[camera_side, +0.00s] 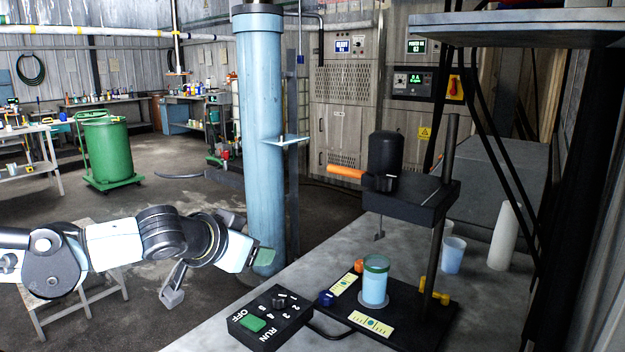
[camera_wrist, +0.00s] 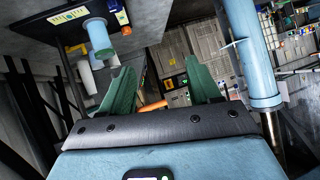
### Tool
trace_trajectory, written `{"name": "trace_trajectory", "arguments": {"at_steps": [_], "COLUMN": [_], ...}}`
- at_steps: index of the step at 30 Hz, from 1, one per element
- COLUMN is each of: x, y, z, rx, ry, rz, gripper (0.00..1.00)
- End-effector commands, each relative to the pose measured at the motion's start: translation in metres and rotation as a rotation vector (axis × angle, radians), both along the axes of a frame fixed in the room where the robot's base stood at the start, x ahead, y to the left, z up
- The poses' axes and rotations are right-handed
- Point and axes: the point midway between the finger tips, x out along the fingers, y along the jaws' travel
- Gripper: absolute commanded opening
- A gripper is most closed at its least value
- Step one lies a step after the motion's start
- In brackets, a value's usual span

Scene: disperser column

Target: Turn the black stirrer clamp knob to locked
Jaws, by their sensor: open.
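The stirrer has a black motor (camera_side: 386,150) on a dark head block (camera_side: 412,198), carried by an upright post. A small black knob (camera_side: 384,183) sits low on the front of the motor, beside an orange handle (camera_side: 345,172) that points left. I cannot tell the knob's locked or unlocked mark. My gripper (camera_side: 217,276) is open and empty, left of the stirrer and lower, apart from it. In the wrist view my gripper (camera_wrist: 160,86) shows two spread green fingers, with the orange handle (camera_wrist: 153,106) seen beyond them. The knob cannot be made out there.
Below the head, a light blue beaker (camera_side: 374,287) with a green rim stands on the black base. A control box (camera_side: 270,318) with OFF and RUN marks lies in front. A blue column (camera_side: 260,130) stands behind my gripper. White cylinder (camera_side: 504,236) and blue cup (camera_side: 452,256) stand right.

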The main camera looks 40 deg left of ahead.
Motion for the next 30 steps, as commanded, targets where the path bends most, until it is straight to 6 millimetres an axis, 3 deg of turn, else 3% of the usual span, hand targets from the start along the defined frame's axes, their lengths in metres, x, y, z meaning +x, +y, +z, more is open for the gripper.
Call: {"name": "trace_trajectory", "arguments": {"at_steps": [6,12,15,22,30], "x": [0.038,0.046,0.045,0.054,0.093], "y": [-0.071,-0.134,-0.151,-0.159,-0.158], "z": [0.058,0.097,0.107,0.111,0.111], "rx": [-0.002,-0.066,-0.090,-0.103,-0.101], "ry": [-0.320,-0.534,-0.586,-0.611,-0.610], "rz": [-0.077,-0.188,-0.223,-0.237,-0.234], "gripper": [0.62,0.62,0.62,0.62,0.62]}}
